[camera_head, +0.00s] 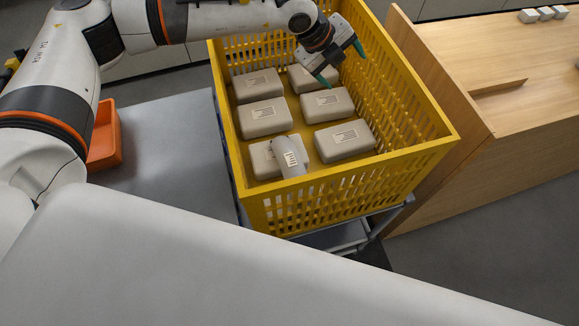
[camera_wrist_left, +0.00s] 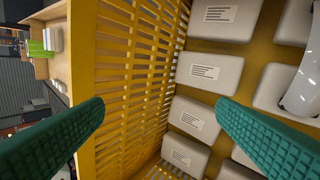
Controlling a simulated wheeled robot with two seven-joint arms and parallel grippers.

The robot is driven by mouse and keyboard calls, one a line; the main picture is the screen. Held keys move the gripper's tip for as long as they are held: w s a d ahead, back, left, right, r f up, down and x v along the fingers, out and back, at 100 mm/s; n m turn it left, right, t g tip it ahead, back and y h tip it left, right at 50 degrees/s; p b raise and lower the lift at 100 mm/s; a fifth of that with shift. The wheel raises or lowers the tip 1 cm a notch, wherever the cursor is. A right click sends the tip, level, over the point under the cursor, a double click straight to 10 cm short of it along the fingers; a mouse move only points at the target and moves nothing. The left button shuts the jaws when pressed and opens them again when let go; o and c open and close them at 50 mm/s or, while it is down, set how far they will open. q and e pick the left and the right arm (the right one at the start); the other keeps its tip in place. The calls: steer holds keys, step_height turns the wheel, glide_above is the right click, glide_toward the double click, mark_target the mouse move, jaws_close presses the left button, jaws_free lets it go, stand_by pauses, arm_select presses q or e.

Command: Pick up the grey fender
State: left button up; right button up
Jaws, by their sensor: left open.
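The grey fender (camera_head: 289,155) is a curved, light grey piece with a label. It rests on top of a pale box near the front of the yellow crate (camera_head: 255,212). In the left wrist view the fender (camera_wrist_left: 302,93) shows only partly, at the right edge. My left gripper (camera_head: 341,66) is open and empty, its green fingers over the back right part of the crate. It is apart from the fender, which is nearer the front left. In the wrist view, the open fingers (camera_wrist_left: 160,110) straddle the crate's slotted wall. My right gripper is not in view.
Several pale labelled boxes (camera_head: 264,118) lie on the crate floor, and the slotted walls rise around them. A wooden counter (camera_head: 500,75) stands close on the right. An orange bin (camera_head: 104,135) sits on the grey table (camera_head: 165,140) at left.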

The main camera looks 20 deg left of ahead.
arm_select(q)
steer(key=s+a+f+g+y, duration=0.2)
steer(key=s+a+f, duration=0.1)
steer(key=s+f, duration=0.2)
steer(key=m+g+y+b, duration=0.2)
steer(key=y, duration=0.1)
glide_above(288, 154)
step_height(288, 154, down, 5)
step_height(288, 154, down, 6)
steer(key=p, duration=0.3)
steer(key=shift+w+a+r, duration=0.15)
steer(key=shift+r, duration=0.1)
steer(key=shift+f+p, duration=0.45)
steer(key=shift+f, duration=0.1)
step_height(288, 154, down, 4)
steer(key=p, duration=0.2)
steer(key=shift+f+p, duration=0.1)
steer(key=shift+p, duration=0.25)
steer(key=shift+f, duration=0.55)
steer(key=shift+r, duration=0.1)
steer(key=c, duration=1.3)
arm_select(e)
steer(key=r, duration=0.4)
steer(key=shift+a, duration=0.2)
